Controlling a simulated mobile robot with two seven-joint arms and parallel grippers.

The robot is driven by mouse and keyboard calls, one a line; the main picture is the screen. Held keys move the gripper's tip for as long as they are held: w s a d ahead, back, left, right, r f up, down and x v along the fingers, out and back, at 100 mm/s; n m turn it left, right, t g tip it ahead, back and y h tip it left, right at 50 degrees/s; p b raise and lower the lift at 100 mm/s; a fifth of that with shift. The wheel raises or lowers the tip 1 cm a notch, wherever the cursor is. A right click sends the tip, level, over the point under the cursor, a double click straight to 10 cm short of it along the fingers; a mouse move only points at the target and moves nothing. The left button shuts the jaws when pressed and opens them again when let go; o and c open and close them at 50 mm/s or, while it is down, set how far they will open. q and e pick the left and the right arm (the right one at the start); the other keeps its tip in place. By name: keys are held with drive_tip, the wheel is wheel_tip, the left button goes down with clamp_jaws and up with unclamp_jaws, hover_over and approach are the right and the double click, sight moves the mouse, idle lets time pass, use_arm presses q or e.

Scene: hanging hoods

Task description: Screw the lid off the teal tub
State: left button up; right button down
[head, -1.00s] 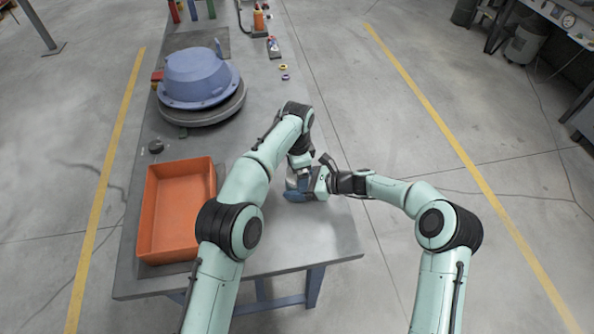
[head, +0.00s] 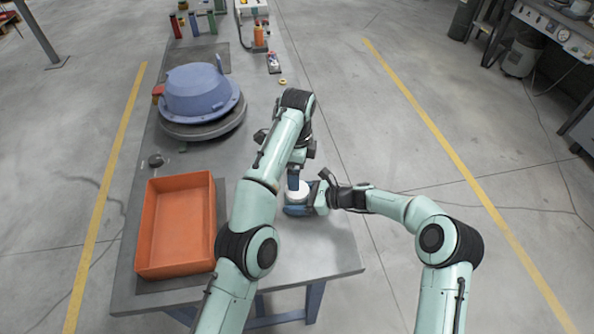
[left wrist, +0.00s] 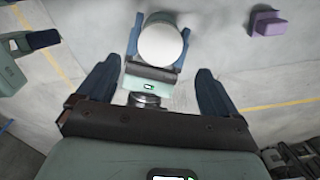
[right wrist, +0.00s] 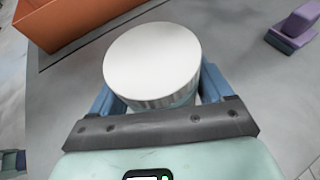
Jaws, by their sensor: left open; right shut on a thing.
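The tub's round white lid (head: 300,188) shows in the head view near the table's right edge. In the right wrist view, the smooth white lid (right wrist: 152,55) sits above a ridged rim, with a little of the teal tub (right wrist: 186,99) below. My right gripper (head: 300,209) is shut on the tub from the right, with blue fingers on either side. My left gripper (head: 296,176) is above the lid, open and empty. In the left wrist view, the lid (left wrist: 161,43) lies beyond and between its spread fingers, apart from them. Most of the tub's body is hidden.
An orange tray (head: 143,235) stands on the grey table (head: 330,255) to the left. A blue domed hood (head: 197,90) on a round base stands farther back. A purple object (right wrist: 297,25) lies near the tub. The table's front right corner is clear.

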sight(297, 200)
use_arm(q)
drive_tip(key=shift+f, duration=3.95)
drive_tip(key=c, duration=1.1)
drive_tip(key=n, duration=0.6)
drive_tip(key=shift+n, duration=0.3)
drive_tip(key=o, duration=1.2)
